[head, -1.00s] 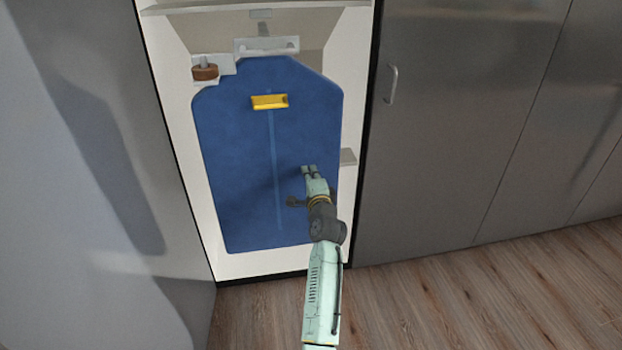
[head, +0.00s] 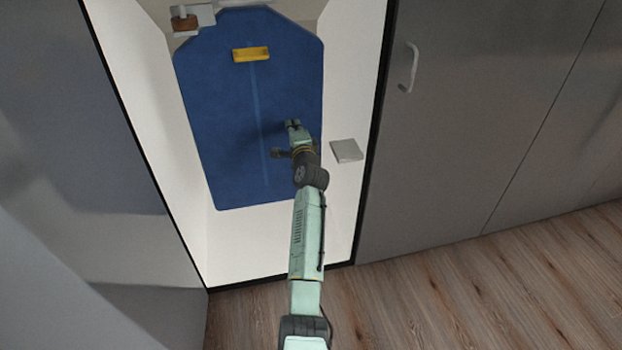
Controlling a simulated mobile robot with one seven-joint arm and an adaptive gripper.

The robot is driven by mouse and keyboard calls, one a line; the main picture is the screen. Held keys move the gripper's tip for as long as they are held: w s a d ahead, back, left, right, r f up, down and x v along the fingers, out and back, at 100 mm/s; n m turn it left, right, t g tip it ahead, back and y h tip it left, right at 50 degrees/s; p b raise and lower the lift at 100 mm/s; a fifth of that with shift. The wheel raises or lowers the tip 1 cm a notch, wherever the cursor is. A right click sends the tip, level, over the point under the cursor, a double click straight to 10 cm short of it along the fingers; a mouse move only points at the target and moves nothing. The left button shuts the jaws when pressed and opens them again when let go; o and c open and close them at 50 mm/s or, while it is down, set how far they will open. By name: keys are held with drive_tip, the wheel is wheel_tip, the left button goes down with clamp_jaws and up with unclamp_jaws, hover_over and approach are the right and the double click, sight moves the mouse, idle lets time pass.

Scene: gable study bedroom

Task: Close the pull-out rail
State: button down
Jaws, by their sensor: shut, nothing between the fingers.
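The pull-out rail appears as a tall blue panel (head: 230,110) with a yellow handle (head: 251,54) near its top, inside a white cupboard. A pale fitting (head: 205,15) sits at its upper left, partly cut off by the top of the picture. My gripper (head: 292,124) is shut and empty, in front of the right part of the blue panel, below and right of the yellow handle. I cannot tell whether the fingertips touch the panel. My arm comes up from the bottom of the picture and hides a little of the panel's lower right.
The white cupboard wall (head: 145,110) frames the panel, with a small grey block (head: 346,151) right of it. A grey door with a handle (head: 411,68) stands closed at right. A grey surface (head: 50,120) fills the left. Wooden floor (head: 450,285) is clear at lower right.

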drive_tip(key=shift+w+a+r, duration=0.1)
drive_tip(key=shift+w+r, duration=0.05)
drive_tip(key=shift+w, duration=0.25)
drive_tip(key=shift+w+a+r, duration=0.1)
drive_tip(key=shift+w, duration=0.3)
drive_tip(key=shift+r, duration=0.1)
